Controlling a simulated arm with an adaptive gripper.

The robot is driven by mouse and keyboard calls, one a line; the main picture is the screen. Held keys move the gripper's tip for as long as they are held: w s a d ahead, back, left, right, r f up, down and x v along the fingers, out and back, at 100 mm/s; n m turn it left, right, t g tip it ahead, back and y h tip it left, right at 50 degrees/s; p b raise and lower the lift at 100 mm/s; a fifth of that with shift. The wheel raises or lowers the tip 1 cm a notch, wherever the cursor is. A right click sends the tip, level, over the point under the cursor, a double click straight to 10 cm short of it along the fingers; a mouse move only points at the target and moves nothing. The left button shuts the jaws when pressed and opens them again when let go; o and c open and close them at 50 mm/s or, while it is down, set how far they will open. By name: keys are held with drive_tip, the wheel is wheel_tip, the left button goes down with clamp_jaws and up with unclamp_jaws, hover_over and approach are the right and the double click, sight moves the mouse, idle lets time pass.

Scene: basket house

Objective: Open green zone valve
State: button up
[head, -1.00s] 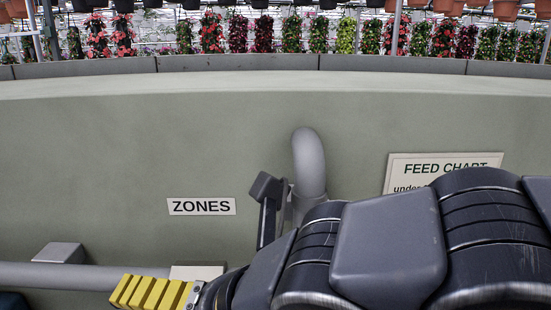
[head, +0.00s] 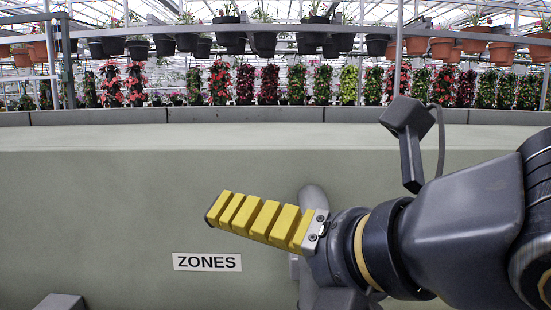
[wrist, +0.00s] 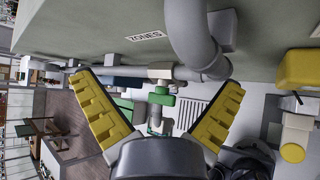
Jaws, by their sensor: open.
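My gripper (head: 210,214) is in front of the grey-green wall in the head view, its yellow ridged fingers pointing left. In the wrist view my gripper (wrist: 158,82) has its two yellow fingers spread wide apart, with nothing held between them. A green valve part (wrist: 162,99) shows between the fingers, below a pale fitting (wrist: 160,72) on a grey horizontal pipe. I see no contact between the fingers and the green part. The head view does not show the green part.
The ZONES sign (head: 207,262) is on the wall; it also shows in the wrist view (wrist: 146,36). A thick grey bent pipe (wrist: 190,30) crosses the top centre there. A yellow block (wrist: 300,68) stands at right. Potted plants (head: 230,32) hang at the back.

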drive_tip(key=w+r+n+t, duration=0.1)
drive_tip(key=r+t, duration=0.1)
drive_tip(key=r, duration=0.1)
drive_tip(key=w+d+r+n+t, duration=0.1)
drive_tip(key=r+t, duration=0.1)
drive_tip(key=r, duration=0.1)
drive_tip(key=w+d+r+t, duration=0.1)
drive_tip(key=w+r+t, duration=0.1)
drive_tip(key=r, duration=0.1)
drive_tip(key=shift+d+r+n+h, duration=0.1)
drive_tip(key=shift+d+n+h, duration=0.2)
drive_tip(key=shift+n, duration=0.1)
wheel_tip(320, 180, up, 8)
drive_tip(key=s+a+n+t+y, duration=0.1)
drive_tip(key=n+t+y, duration=0.1)
drive_tip(key=n, duration=0.6)
drive_tip(key=shift+s+a+n+t+y, duration=0.3)
drive_tip(key=shift+s+a+t+y, duration=0.1)
drive_tip(key=shift+t, duration=0.4)
